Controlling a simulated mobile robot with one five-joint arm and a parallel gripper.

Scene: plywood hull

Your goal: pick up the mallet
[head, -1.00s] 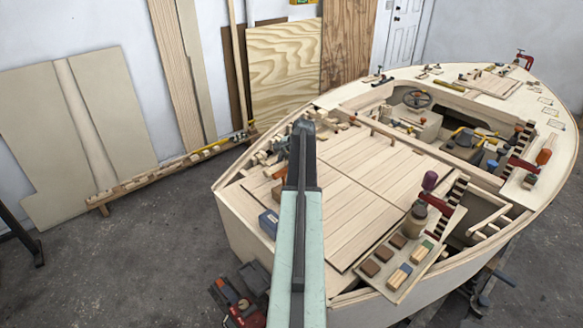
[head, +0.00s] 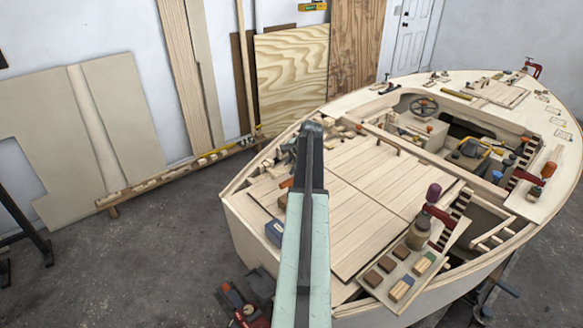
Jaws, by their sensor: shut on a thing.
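My arm reaches away from me over the boat, and my gripper (head: 311,128) is at its far end, above the left side of the plank deck. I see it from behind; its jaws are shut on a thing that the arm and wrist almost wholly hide. I take it to be the mallet, but its head and handle cannot be made out. No other mallet is clearly seen on the boat.
The boat's plank deck (head: 375,205) lies right of my arm. A tray (head: 381,292) with several blocks and a jar (head: 418,232) is at the near right. Grey floor (head: 150,255) is open at left.

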